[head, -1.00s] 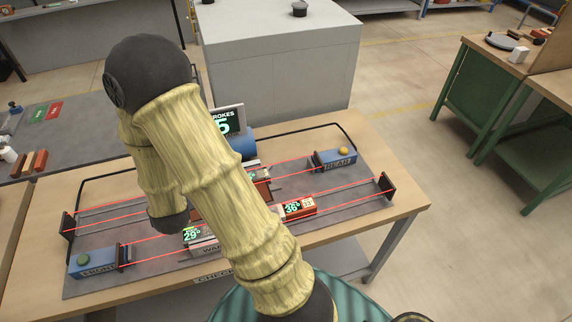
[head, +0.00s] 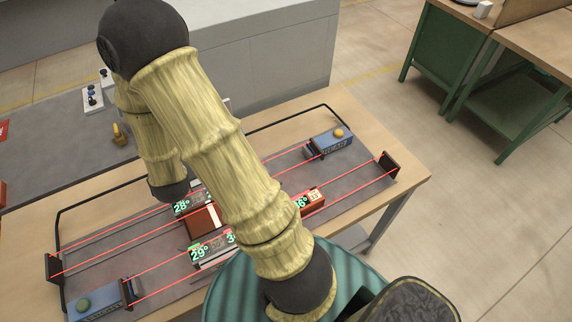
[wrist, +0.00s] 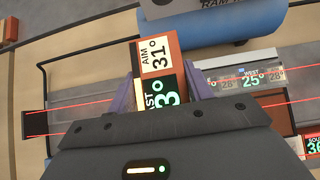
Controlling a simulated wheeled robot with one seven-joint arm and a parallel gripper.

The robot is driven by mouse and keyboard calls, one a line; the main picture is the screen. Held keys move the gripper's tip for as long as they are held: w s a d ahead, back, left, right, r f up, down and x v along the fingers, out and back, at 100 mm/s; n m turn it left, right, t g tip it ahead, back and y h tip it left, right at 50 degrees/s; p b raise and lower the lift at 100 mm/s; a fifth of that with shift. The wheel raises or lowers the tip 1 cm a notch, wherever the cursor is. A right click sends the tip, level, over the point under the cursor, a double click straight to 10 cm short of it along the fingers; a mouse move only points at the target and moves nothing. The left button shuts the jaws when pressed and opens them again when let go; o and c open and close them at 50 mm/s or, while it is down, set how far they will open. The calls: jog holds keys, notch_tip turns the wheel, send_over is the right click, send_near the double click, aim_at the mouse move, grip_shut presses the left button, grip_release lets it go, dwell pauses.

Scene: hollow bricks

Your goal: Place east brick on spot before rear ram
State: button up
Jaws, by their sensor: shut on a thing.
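My gripper (wrist: 162,88) is shut on the east brick (wrist: 158,60), orange-red with a white AIM 31° label and a green readout partly covered by my gripper. In the head view my arm hides the fingers. The rear ram (head: 333,141) is a blue block with a yellow button at the deck's far right. Bare deck (head: 288,166) shows just left of its dark pusher plate.
The south brick (head: 312,200) sits right of my arm. A 29° readout block (head: 212,250) lies nearer. The west readout (wrist: 250,79) is right of the held brick. The front ram (head: 95,302) is at left. Red lines cross the deck. A blue cylinder (wrist: 225,30) lies behind.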

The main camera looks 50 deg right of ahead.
jog(key=shift+d+r, duration=0.1)
jog(key=s+d+f+m+g+h, duration=0.2)
jog(key=d+m, duration=0.4)
jog(key=d, duration=0.5)
jog(key=s+d+f+m+g+h, duration=0.2)
jog(key=s+d+m+g, duration=0.2)
jog(key=d, duration=0.7)
jog(key=s+d+f+m+g+h+p, duration=0.1)
jog(key=s+d+f+m+g+h, duration=0.1)
jog(key=d+m, duration=0.6)
jog(key=s+d+f+g, duration=0.1)
jog(key=s+d+g, duration=0.1)
jog(key=d+g, duration=0.1)
jog(key=shift+d, duration=0.25)
jog(key=shift+f+p, duration=0.85)
jog(key=shift+f, duration=2)
jog(key=shift+f+p, duration=0.75)
jog(key=shift+f, duration=1.35)
